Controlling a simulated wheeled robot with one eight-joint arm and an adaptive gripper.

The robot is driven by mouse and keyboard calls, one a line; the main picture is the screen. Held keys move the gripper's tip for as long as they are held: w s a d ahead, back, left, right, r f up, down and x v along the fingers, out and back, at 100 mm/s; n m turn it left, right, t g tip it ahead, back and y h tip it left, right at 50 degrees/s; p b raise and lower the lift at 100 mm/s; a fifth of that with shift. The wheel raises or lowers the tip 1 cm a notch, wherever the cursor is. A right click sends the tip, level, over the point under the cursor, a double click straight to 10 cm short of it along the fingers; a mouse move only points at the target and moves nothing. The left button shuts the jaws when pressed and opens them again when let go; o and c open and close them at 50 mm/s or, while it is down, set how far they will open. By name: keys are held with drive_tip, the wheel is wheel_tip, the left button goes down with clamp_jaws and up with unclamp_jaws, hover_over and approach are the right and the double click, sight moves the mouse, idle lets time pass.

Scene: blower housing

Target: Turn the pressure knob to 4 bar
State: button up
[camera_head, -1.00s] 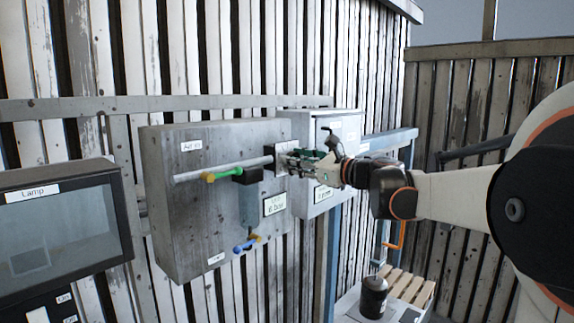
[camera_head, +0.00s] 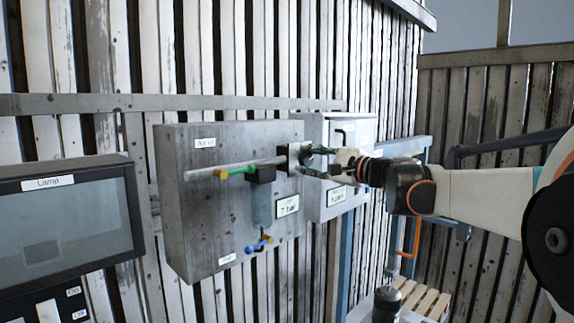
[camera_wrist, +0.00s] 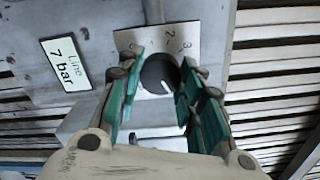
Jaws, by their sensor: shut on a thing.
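The black round pressure knob (camera_wrist: 158,72) sits on a pale dial plate (camera_wrist: 184,40) on a grey box. A white mark on the knob points down and slightly right in the wrist view. The digits 2 and 3 show on the plate's upper right; other marks are partly covered. My gripper (camera_wrist: 156,82) has its green fingers on either side of the knob, shut on it. In the head view my gripper (camera_head: 308,162) is at the box's right side, and the knob itself is hard to make out. A label (camera_wrist: 65,65) beside the plate reads "Line 7 bar".
The grey box (camera_head: 215,215) carries a pipe with a green and yellow lever (camera_head: 235,170) and a blue handle (camera_head: 255,245) below. A second box (camera_head: 350,135) stands just right. A lamp panel (camera_head: 75,225) is at the left. A dark canister (camera_head: 386,303) stands below right.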

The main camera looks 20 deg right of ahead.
drive_tip(key=n+b, duration=0.1)
drive_tip(key=n, duration=1.1)
drive_tip(key=shift+n+b, duration=0.4)
idle(0.3)
drive_tip(key=o, duration=1.1)
drive_tip(key=shift+r, duration=0.15)
drive_tip(key=shift+a+r, duration=0.1)
drive_tip(key=shift+r, duration=4.85)
